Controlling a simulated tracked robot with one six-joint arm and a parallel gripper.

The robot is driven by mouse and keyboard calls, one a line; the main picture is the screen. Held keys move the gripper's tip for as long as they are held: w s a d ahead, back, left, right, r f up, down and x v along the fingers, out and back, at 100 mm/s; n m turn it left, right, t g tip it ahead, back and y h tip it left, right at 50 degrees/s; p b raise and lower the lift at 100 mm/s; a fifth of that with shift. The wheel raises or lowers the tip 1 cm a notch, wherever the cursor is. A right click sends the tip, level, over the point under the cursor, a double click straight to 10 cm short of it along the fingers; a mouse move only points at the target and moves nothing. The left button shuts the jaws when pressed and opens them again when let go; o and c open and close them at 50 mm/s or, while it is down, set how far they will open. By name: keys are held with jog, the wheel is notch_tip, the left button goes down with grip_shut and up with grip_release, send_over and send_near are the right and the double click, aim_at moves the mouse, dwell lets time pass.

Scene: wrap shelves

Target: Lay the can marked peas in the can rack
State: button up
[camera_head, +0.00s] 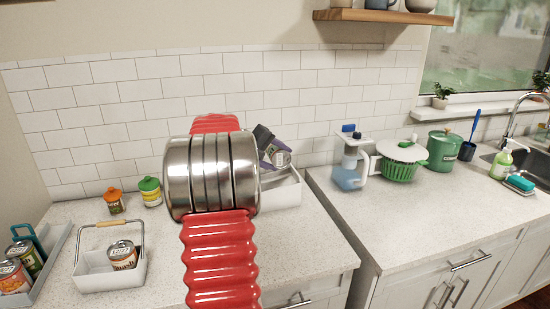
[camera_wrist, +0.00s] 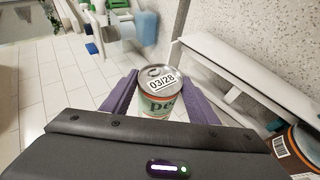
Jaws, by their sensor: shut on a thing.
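The can marked peas (camera_wrist: 160,92) is between the two purple fingers of my gripper (camera_wrist: 150,100) in the wrist view. Its silver lid bears "03/28", and the green lettering on its side is partly cut off. In the head view the can (camera_head: 279,156) and my gripper (camera_head: 267,146) show small behind my red and steel arm, tilted, near the white rack (camera_head: 287,192). The rack stands at the back right of the left counter, its left part hidden by my arm. In the wrist view the white rack (camera_wrist: 238,70) lies to the right of the can, apart from it in the picture.
Another can (camera_wrist: 304,148) shows at the wrist view's lower right. A grey tray (camera_head: 52,262) holds cans at far left. Two jars (camera_head: 114,201) (camera_head: 150,192) stand at the back. The counter's front middle is clear.

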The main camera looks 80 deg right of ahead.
notch_tip(320, 180, down, 8)
jog(key=shift+s+d+f, duration=0.2)
jog(key=shift+s+d, duration=0.05)
jog(key=shift+s, duration=0.2)
dwell(0.7)
jog(key=o, duration=1.3)
jog(key=shift+f, duration=0.1)
jog(key=shift+c, duration=0.2)
jog(key=o, duration=0.5)
jog(key=shift+a+f, duration=0.1)
jog(key=shift+f, duration=0.1)
jog(key=shift+o, duration=0.2)
jog(key=r+v, duration=0.1)
jog(key=v, duration=1.3)
jog(key=shift+s, duration=0.2)
